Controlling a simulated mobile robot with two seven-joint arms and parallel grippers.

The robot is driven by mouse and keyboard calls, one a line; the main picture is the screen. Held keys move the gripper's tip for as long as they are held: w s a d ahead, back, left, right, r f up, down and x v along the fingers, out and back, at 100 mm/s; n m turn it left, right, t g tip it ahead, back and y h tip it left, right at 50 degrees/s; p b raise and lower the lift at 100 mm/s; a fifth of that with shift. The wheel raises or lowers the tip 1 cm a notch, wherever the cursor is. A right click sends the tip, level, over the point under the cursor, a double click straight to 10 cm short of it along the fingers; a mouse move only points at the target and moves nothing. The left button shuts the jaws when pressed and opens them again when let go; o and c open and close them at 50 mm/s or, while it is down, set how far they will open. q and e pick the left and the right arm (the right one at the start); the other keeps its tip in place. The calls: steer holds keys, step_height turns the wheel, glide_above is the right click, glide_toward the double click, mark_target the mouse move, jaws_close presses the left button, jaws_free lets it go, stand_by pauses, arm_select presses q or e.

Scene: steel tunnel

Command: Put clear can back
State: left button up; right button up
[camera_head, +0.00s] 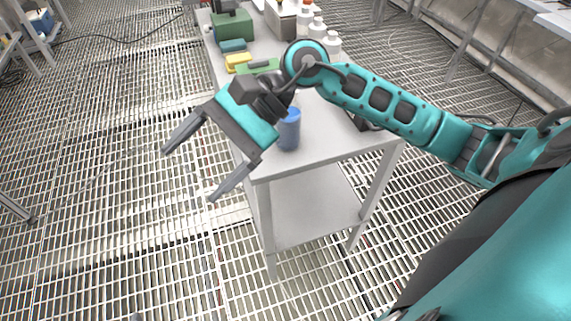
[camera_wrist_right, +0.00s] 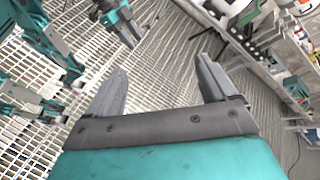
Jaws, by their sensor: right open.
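I cannot make out a clear can in either view. A blue cylinder, perhaps a can (camera_head: 289,130), stands upright on the near end of the grey table (camera_head: 335,146), partly behind my right gripper's wrist. My right gripper (camera_head: 188,176) is open and empty, past the table's left edge above the grating floor. Its two fingers also show in the right wrist view (camera_wrist_right: 160,80), with only floor between them. What looks like my left gripper (camera_wrist_right: 130,36) is small at the top of the right wrist view; its fingers are too small to judge.
On the table behind my arm are a yellow block (camera_head: 237,62), a green case (camera_head: 233,27) and several white bottles (camera_head: 332,45), some with orange caps. A dark object is partly hidden beneath my right forearm.

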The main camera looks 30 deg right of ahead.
steer(key=a+r+m+t+y, duration=0.35)
steer(key=m+y, duration=0.35)
steer(key=m, duration=0.5)
steer(key=w+d+f+m+t+h, duration=0.4)
steer(key=m+t, duration=0.3)
steer(key=m, duration=0.7)
steer(key=w+d+f+m+t+h, duration=0.2)
steer(key=d+f+m+t+h, duration=0.4)
steer(key=m, duration=0.9)
steer(key=s+d+f+m+g+h, duration=0.1)
steer(key=s+f+m+g+h, duration=0.1)
steer(key=s+f+m, duration=0.3)
steer(key=s+d+f+m+g+h, duration=0.2)
steer(key=s+f+m+h, duration=0.3)
steer(key=f+m, duration=0.8)
step_height(320, 180, down, 2)
steer(key=shift+s+d+g, duration=0.2)
steer(key=shift+s+g, duration=0.6)
steer(key=shift+g, duration=0.05)
